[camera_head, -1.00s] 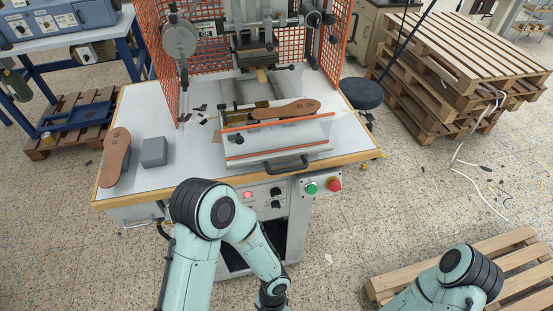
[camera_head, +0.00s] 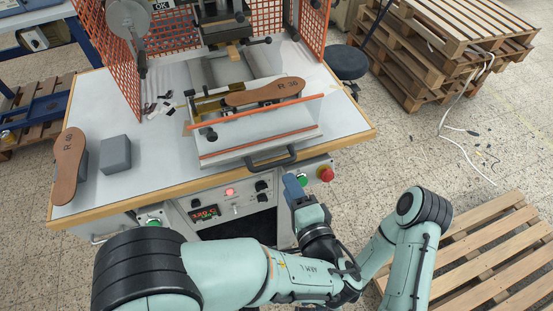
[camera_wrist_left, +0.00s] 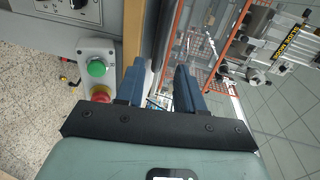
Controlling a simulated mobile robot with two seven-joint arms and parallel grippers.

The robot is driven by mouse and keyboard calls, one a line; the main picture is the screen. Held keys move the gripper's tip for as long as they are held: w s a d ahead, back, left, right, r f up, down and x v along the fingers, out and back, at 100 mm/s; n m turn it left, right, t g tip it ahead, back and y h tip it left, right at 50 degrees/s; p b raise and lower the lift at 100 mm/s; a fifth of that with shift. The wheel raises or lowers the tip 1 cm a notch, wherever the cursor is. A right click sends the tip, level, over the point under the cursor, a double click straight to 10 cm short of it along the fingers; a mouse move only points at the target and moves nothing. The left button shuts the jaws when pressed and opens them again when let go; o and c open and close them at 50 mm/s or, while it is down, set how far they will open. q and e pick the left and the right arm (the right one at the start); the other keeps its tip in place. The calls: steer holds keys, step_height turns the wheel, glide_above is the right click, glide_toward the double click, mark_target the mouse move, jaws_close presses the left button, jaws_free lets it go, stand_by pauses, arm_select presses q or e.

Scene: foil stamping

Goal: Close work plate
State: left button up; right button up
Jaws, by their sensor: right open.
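The work plate (camera_head: 235,150) sits at the front of the press, out toward the table's front edge. A brown sole marked R (camera_head: 262,93) lies on it behind an orange strip. Its black handle (camera_head: 272,163) is at the front. My left gripper (camera_head: 294,187) is just below and in front of the handle's right end, apart from it as far as I can tell. In the left wrist view its two blue fingers (camera_wrist_left: 160,82) are spread, with nothing seen between them. My right arm is at the lower right; its gripper is not visible.
A second brown sole (camera_head: 68,165) and a grey block (camera_head: 115,154) lie on the table's left. Control buttons, including a red one (camera_head: 325,174), are below the handle. Orange mesh guards (camera_head: 110,60) flank the press. Pallets (camera_head: 490,255) are on the right.

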mark_target(278, 161)
arm_select(q)
steer(key=p+x, duration=0.1)
steer(key=x, duration=0.8)
steer(key=shift+w+a+p, duration=0.1)
steer(key=shift+w+p, duration=0.1)
steer(key=shift+p, duration=0.15)
arm_select(e)
steer(key=shift+w+r, duration=0.45)
steer(key=shift+r, duration=0.15)
steer(key=shift+w+r, duration=0.4)
steer(key=shift+r, duration=0.2)
arm_select(q)
steer(key=shift+f, duration=0.1)
jaws_close()
